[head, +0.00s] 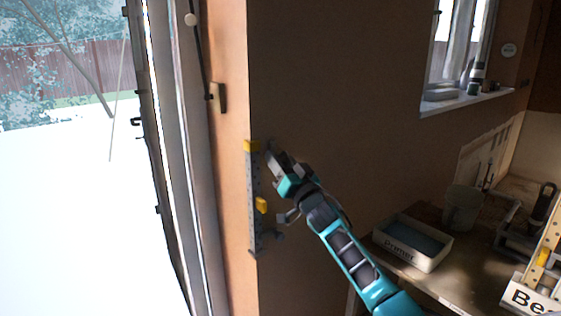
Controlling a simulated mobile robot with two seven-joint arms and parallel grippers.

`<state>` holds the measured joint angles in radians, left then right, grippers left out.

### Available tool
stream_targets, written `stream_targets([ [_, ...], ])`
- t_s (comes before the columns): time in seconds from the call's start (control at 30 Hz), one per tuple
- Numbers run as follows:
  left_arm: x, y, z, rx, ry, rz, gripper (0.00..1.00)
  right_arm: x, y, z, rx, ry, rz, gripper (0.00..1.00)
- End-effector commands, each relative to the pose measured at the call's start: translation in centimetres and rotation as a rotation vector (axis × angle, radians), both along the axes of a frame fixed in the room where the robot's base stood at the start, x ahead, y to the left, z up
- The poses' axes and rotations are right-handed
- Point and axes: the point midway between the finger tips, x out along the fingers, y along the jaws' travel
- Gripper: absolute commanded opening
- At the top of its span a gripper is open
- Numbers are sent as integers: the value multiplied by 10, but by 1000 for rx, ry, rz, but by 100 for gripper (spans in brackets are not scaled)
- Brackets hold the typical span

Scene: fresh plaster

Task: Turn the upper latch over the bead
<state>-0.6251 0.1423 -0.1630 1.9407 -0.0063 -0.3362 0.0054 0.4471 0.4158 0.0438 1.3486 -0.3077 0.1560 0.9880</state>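A grey perforated metal strip (254,228) stands upright along the wall corner and looks like the bead or its holder. A yellow piece (251,146) sits at its top end, and a second yellow piece (261,205) sits lower on its right side. I cannot tell for sure which part is the upper latch. My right gripper (271,153) is at the strip's upper end, just right of the top yellow piece. Its fingertips are small and dark against the wall, so contact and opening are unclear. A small grey-blue part (279,236) shows beside the strip's lower end. My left gripper is out of view.
A bench (445,285) at the right holds a tray labelled Primer (412,243), a translucent bucket (462,207) and a box labelled "Be…" (530,298). A window sill (465,101) is above.

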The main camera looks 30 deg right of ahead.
Motion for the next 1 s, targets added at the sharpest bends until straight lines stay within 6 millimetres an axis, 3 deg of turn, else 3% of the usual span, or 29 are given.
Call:
stream_targets([
  [0.07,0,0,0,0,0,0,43,0,0,0,0,0,0,32],
  [0.4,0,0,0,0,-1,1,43,0,0,0,0,0,0,0],
  [0.77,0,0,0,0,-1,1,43,0,-1,0,-59,-4,-1,0],
  [1.0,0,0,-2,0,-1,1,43,0,-1,0,-221,-17,-1,0],
])
